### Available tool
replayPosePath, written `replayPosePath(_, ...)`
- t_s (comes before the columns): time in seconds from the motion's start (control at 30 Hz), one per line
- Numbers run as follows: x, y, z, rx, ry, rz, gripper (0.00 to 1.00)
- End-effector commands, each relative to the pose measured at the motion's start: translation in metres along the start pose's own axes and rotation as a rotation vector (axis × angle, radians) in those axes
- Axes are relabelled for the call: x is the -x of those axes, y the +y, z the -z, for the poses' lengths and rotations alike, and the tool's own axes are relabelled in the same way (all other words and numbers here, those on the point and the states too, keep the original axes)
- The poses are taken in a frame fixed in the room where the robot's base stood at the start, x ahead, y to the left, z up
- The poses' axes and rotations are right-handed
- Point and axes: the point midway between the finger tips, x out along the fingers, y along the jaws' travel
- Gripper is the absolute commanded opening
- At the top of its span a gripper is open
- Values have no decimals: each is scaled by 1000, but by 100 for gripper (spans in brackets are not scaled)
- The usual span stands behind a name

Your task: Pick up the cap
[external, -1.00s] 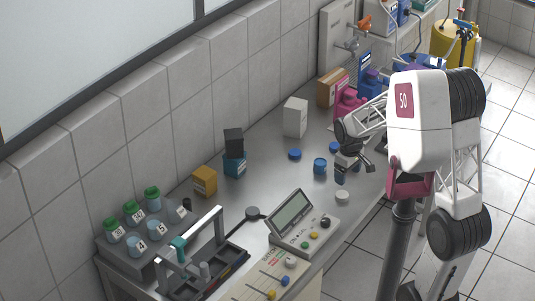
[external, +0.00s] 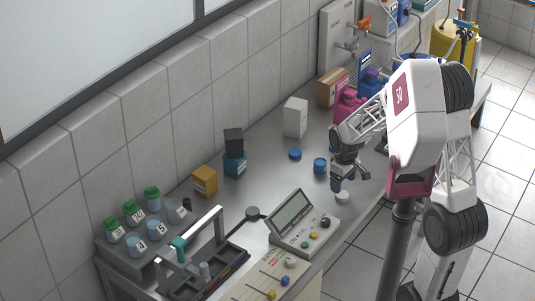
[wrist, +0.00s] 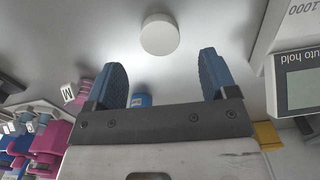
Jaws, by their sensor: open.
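A round white cap (external: 342,196) lies on the grey bench near its front edge. In the wrist view the white cap (wrist: 160,36) is just beyond the fingertips, roughly centred between them and not touching either. My gripper (external: 337,185) points down close above and slightly left of the cap in the external view. In the wrist view my gripper (wrist: 162,65) is open, with its two blue fingers wide apart and nothing between them. A blue cap (external: 295,154) lies farther back on the bench.
A blue-topped container (external: 320,166) stands behind my gripper. A balance with a tilted display (external: 290,213) is left of the white cap, and its display is at the right of the wrist view (wrist: 302,88). A white box (external: 295,118) and pink bottles (external: 349,104) stand farther back.

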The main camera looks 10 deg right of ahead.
Motion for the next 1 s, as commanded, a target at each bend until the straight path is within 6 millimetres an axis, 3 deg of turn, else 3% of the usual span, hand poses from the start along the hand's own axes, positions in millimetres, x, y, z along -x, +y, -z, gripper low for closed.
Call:
replayPosePath(0.37, -2, 0, 0, 0, 1, 0, 78)
replayPosePath(0.8, -44, 0, -2, 0, 0, 0, 78)
replayPosePath(1.0, -52, 0, -2, 0, 1, 0, 78)
